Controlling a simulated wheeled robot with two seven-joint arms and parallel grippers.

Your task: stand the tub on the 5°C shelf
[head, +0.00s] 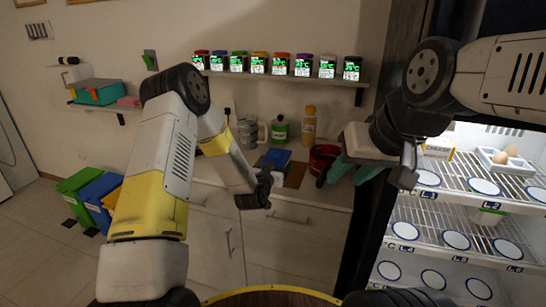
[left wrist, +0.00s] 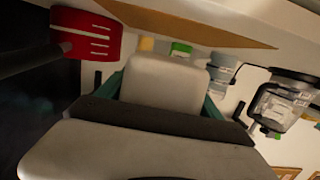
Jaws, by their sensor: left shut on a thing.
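The tub (left wrist: 165,80) shows in the left wrist view as a pale, round-cornered block. My left gripper (left wrist: 164,100) is shut on it, with a teal finger on each side. In the head view my left arm ends in front of the counter; its fingers and the tub cannot be made out there. My right gripper (head: 352,172) is in front of the fridge's left edge, with its teal fingers apart and nothing seen between them. The open fridge has wire shelves (head: 462,180) with blue-ringed white discs. No 5°C label is readable on them.
A white, green-topped container (head: 489,214) stands on a lower fridge shelf. An egg tray (head: 513,163) and a cheese box (head: 438,150) are on the upper one. Spice dispensers (head: 279,64) line the wall shelf.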

